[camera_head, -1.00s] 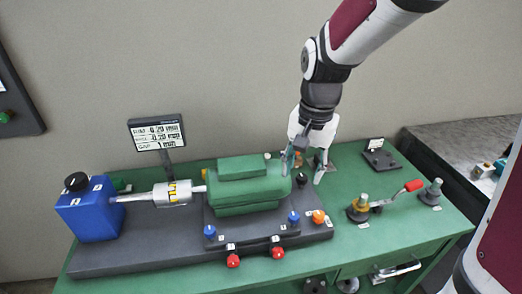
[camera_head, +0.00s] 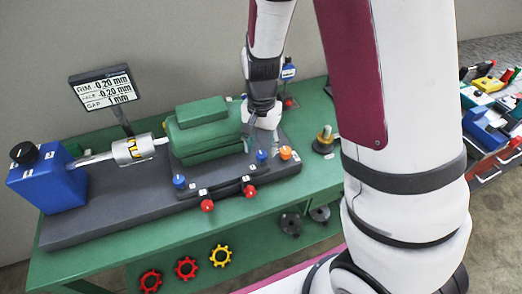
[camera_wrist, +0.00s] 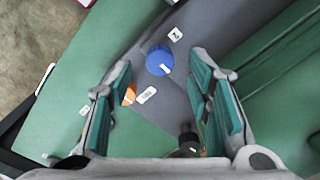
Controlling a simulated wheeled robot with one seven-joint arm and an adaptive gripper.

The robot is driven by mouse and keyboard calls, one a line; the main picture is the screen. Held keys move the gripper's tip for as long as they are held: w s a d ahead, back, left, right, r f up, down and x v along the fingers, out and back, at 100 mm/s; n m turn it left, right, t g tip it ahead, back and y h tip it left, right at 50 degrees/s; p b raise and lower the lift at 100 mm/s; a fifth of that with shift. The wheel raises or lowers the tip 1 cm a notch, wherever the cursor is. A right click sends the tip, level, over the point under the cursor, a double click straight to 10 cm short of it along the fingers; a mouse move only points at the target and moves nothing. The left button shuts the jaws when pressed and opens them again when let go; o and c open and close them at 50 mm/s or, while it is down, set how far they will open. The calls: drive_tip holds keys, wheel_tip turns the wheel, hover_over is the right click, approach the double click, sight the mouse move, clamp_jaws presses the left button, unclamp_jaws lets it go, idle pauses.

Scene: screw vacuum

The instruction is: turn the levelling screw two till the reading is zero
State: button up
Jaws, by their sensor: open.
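The readout (camera_head: 105,89) shows RIM -0.20 mm, a second line of -0.20 mm, and GAP 1 mm. A blue screw knob (camera_wrist: 160,60) with a tag reading 2 (camera_wrist: 175,35) lies ahead between my fingertips in the wrist view. It is the right blue knob (camera_head: 261,156) in the head view, at the front right foot of the green motor (camera_head: 205,135). My gripper (camera_head: 258,140) points down at the motor's right end, just behind this knob. In the wrist view my gripper (camera_wrist: 163,66) is open and empty; neither finger visibly touches the knob.
An orange knob (camera_head: 285,152) stands close to the blue one, partly behind my left finger in the wrist view. A black knob (camera_wrist: 188,140) is near my right finger. Another blue knob (camera_head: 179,181) and red knobs (camera_head: 249,191) line the front. The motor body borders the right finger.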

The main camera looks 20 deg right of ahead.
sight(261, 159)
drive_tip(key=shift+f, duration=1.45)
clamp_jaws()
